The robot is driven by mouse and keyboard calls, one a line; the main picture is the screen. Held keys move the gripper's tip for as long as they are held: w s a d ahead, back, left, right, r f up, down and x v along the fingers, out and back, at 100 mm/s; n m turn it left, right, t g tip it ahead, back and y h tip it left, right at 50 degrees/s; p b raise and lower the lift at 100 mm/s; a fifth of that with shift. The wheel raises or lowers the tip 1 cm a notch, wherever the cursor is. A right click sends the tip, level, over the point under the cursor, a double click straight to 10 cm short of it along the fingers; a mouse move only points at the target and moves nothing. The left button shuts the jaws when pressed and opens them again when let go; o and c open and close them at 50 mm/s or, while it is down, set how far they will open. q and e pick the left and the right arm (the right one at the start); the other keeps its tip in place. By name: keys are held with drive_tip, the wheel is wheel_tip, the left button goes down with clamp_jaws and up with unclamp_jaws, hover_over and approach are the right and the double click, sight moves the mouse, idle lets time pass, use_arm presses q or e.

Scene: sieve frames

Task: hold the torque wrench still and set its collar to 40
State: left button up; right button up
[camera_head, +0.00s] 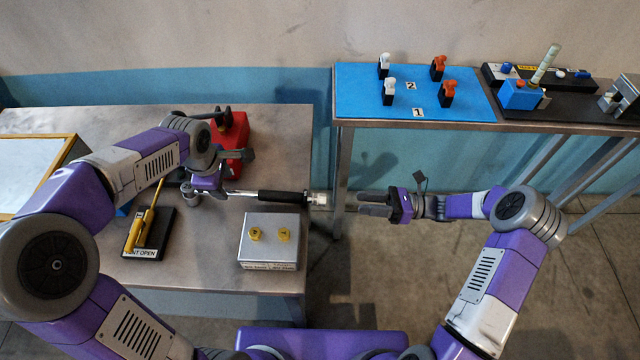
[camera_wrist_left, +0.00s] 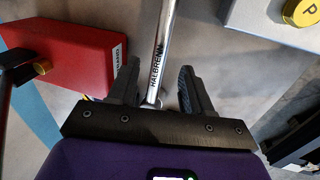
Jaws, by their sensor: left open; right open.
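The torque wrench (camera_head: 280,196) lies across the workbench, with its head at the left and a black grip. Its pale collar (camera_head: 319,199) at the right end sticks out past the bench edge; its scale is too small to read. My left gripper (camera_head: 212,194) is over the silver shaft near the head. In the left wrist view the lettered shaft (camera_wrist_left: 160,52) runs between the open fingers of the left gripper (camera_wrist_left: 159,80), with gaps on both sides. My right gripper (camera_head: 366,204) is open and empty, pointing left at the collar, a short gap away from it.
A grey box with yellow knobs (camera_head: 269,250) stands in front of the grip. A red box (camera_head: 236,140) is behind the shaft. A black stand with a yellow lever (camera_head: 150,238) and a white framed board (camera_head: 35,172) are left. A shelf with a blue mat (camera_head: 354,102) is behind right.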

sight(229, 191)
use_arm(q)
drive_tip(key=x, duration=0.7)
clamp_jaws()
idle(0.6)
idle(0.4)
idle(2.1)
